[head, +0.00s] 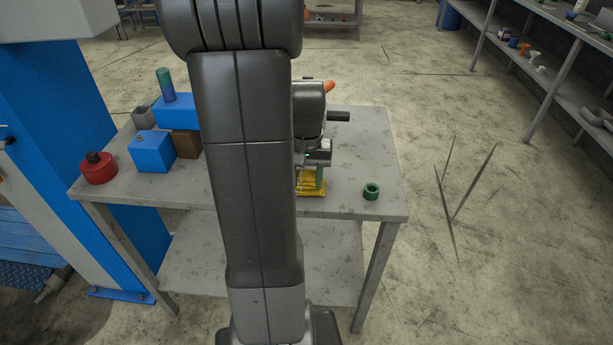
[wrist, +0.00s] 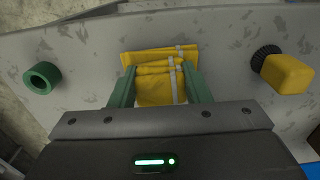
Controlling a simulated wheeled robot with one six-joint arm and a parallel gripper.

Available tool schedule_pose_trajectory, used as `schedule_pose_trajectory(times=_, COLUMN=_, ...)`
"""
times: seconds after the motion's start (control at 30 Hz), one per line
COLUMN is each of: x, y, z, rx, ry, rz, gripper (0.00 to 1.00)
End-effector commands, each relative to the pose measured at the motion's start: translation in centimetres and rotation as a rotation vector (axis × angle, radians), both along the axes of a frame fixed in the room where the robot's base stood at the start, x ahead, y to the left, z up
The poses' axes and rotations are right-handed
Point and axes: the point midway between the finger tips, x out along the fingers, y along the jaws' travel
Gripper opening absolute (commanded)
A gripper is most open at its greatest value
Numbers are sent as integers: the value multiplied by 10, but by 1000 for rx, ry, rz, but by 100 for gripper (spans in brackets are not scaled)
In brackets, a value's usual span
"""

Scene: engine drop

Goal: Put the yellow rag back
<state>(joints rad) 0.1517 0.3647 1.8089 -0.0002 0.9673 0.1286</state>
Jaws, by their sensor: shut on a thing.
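The yellow rag (head: 312,188) is at the front part of the grey workbench top (head: 345,203), low by the surface. In the wrist view the folded rag (wrist: 160,93), with light grey bands across it, sits between the two green fingers. My gripper (wrist: 159,74) is shut on it, one finger at each side. In the head view my gripper (head: 311,178) points down at the rag, and my arm hides part of the bench. I cannot tell whether the rag touches the bench top.
A green ring (head: 371,191) lies to the right. Blue boxes (head: 152,152), a brown block (head: 187,143) and a red round container (head: 98,168) stand at the left. The wrist view shows a yellow block with a black ridged knob (wrist: 288,73). The bench's right end looks clear beyond the ring.

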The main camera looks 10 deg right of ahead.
Motion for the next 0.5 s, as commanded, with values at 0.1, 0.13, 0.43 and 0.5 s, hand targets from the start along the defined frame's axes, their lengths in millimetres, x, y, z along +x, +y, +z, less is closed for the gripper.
schedule_pose_trajectory(times=0.1, x=0, y=0, z=-3, rx=0, ry=0, rz=0, gripper=25)
schedule_pose_trajectory(times=0.13, x=0, y=0, z=-4, rx=0, ry=1, rz=0, gripper=25)
schedule_pose_trajectory(times=0.43, x=0, y=0, z=-10, rx=0, ry=1, rz=0, gripper=25)
schedule_pose_trajectory(times=0.5, x=0, y=0, z=-9, rx=0, ry=1, rz=0, gripper=53)
